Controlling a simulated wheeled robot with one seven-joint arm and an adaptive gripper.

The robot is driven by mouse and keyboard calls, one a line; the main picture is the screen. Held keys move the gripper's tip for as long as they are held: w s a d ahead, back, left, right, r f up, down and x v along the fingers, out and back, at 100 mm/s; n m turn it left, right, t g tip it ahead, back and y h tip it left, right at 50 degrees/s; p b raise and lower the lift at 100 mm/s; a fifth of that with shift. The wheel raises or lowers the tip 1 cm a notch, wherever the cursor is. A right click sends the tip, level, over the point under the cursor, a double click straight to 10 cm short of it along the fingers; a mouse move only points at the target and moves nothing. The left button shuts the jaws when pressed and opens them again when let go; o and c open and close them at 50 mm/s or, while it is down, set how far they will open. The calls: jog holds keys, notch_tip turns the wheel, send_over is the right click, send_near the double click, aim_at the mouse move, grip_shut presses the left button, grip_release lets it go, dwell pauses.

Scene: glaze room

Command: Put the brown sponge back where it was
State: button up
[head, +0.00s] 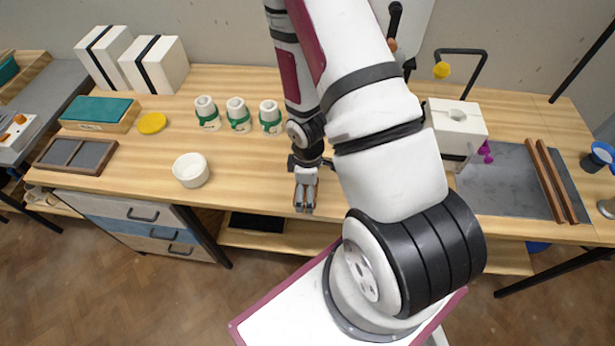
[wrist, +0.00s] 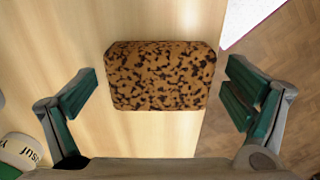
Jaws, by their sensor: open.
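The brown sponge (wrist: 160,75), a speckled block with dark patches, lies below my gripper in the wrist view, between the two spread fingers. My gripper (wrist: 163,95) is open, with a clear gap between each green-padded finger and the sponge's ends. In the head view my gripper (head: 305,196) points down at the front edge of the wooden table (head: 250,185). A little brown shows between the fingers there, but most of the sponge is hidden. In the wrist view the sponge's right end is close to the table edge; whether it overhangs I cannot tell.
A white bowl (head: 190,170) and several white jars with green bands (head: 238,115) stand left of my gripper. Further left are a yellow round sponge (head: 152,123), a teal-topped block (head: 98,112) and a divided tray (head: 76,155). A grey slab (head: 500,185) lies at right.

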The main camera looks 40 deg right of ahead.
notch_tip(320, 180, up, 31)
jog(key=w+a+m+t+h, duration=0.2)
jog(key=m+t, duration=0.1)
jog(key=m, duration=0.2)
jog(key=s+a+r+m+t+y, duration=0.1)
jog(key=s+a+r+m, duration=0.1)
jog(key=s+a+r, duration=0.2)
jog(key=s+a+r+m+t+y, duration=0.1)
jog(key=s+a+r, duration=0.3)
jog(key=r, duration=0.6)
jog(key=shift+s+m+t, duration=0.3)
jog(key=shift+s+m, duration=0.2)
jog(key=shift+s, duration=0.35)
